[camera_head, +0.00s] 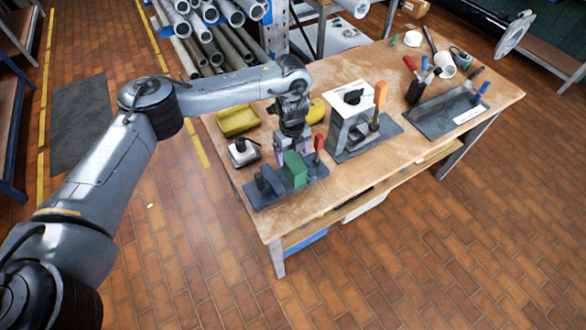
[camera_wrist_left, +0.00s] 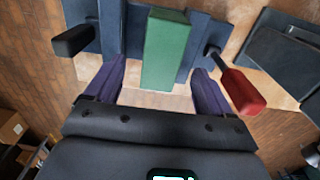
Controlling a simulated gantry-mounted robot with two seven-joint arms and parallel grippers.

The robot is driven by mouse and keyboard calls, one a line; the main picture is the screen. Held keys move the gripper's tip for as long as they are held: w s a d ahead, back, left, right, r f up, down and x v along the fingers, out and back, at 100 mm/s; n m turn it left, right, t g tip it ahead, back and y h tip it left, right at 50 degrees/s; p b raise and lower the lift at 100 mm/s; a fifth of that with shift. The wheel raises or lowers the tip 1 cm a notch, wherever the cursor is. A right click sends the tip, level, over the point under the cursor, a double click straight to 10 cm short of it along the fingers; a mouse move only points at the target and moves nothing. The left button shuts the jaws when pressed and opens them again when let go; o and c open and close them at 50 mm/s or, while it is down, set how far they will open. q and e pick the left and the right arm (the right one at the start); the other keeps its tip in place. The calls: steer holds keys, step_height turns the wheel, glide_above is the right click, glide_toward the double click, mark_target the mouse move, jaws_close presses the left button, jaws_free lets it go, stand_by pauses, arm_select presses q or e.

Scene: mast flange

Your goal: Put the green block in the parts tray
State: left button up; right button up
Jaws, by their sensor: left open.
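The green block (camera_head: 294,168) stands on a dark grey fixture plate (camera_head: 312,190) at the near left end of the wooden table. My left gripper (camera_head: 289,152) is over that plate, right at the block. In the left wrist view the open fingers (camera_wrist_left: 158,66) are on either side of the green block (camera_wrist_left: 168,38), with a gap on each side. My right gripper is not in view.
On the plate, a red-handled clamp (camera_wrist_left: 243,92) stands close to the right finger and a black-handled one (camera_wrist_left: 73,40) to the left. A grey vise-like fixture (camera_head: 352,125) with an orange handle stands mid-table. A white mug (camera_head: 444,65) and tools stand at the far right.

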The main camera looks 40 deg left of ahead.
mark_target(293, 160)
arm_select(q)
steer(key=shift+w+f, duration=0.1)
steer(key=shift+f, duration=2.25)
steer(key=c, duration=1.4)
